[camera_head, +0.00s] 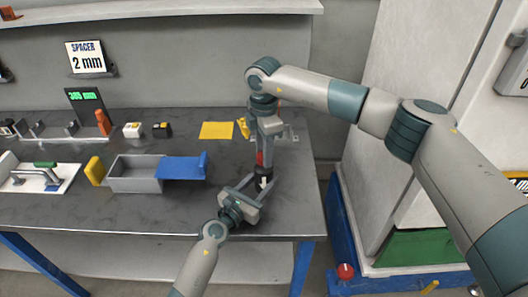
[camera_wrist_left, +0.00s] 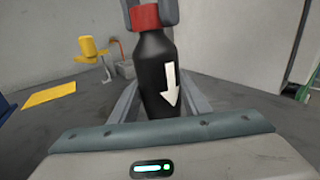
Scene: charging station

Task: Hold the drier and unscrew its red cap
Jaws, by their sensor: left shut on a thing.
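The drier is a black bottle shape with a white arrow (camera_wrist_left: 155,65); in the head view its dark body (camera_head: 261,184) stands upright near the table's right side. Its red cap (camera_wrist_left: 146,17) is on top and shows as a red patch in the head view (camera_head: 260,158). My left gripper (camera_head: 259,185) is shut on the drier's body, coming from the front. My right gripper (camera_head: 262,150) points down from above, with its fingers around the cap. Its upper part is cut off in the wrist view, so its grip on the cap is unclear.
A grey bin (camera_head: 136,184) with a blue part (camera_head: 182,168) stands left of the drier. A yellow mat (camera_head: 216,130) and a yellow fixture (camera_head: 243,127) lie behind. The table's right edge is close; a white cabinet (camera_head: 405,60) stands beyond it.

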